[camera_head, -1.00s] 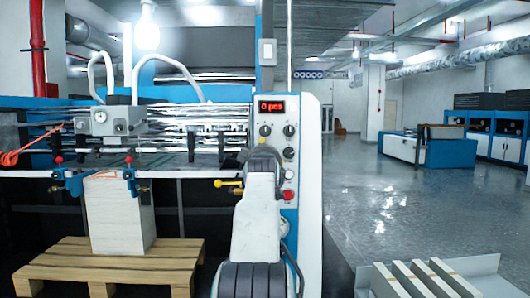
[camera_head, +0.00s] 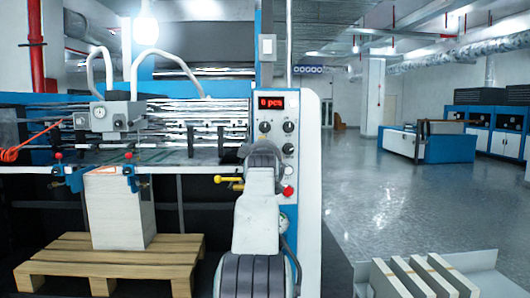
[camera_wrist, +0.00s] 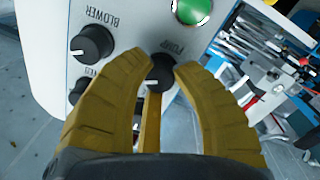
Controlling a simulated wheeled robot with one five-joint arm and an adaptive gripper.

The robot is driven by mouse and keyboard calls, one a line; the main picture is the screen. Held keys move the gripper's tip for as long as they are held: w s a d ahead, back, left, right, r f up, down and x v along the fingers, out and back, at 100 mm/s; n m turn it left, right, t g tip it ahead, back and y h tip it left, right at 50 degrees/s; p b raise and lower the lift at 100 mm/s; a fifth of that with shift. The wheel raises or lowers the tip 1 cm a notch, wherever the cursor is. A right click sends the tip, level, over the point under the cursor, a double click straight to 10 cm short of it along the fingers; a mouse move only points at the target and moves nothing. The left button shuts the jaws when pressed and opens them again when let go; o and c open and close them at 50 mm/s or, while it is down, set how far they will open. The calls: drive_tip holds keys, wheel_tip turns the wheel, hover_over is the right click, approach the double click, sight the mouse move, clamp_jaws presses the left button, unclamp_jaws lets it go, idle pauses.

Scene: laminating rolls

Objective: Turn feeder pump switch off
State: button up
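The pump switch (camera_wrist: 160,73) is a round black knob on the white machine panel, under an upside-down "PUMP" label in the wrist view. A small light mark shows near its lower left edge; I cannot read its setting. My gripper (camera_wrist: 163,66) has yellow fingers apart, with their tips on either side of the knob. I cannot tell if they touch it. In the head view my arm hides the fingers and this knob. The control panel (camera_head: 308,130) with its red display (camera_head: 271,102) stands behind my arm.
Near the pump knob are the blower knob (camera_wrist: 92,43), another black knob (camera_wrist: 80,90) and a green round button or light (camera_wrist: 190,10). A red button (camera_head: 288,191) and a yellow handle (camera_head: 228,179) flank my arm.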

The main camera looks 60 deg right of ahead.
clamp_jaws()
drive_tip(key=shift+n, duration=2.9)
drive_tip(key=o, duration=0.7)
unclamp_jaws()
drive_tip(key=v, duration=1.2)
drive_tip(key=shift+f, duration=0.35)
drive_tip(key=shift+t, duration=0.3)
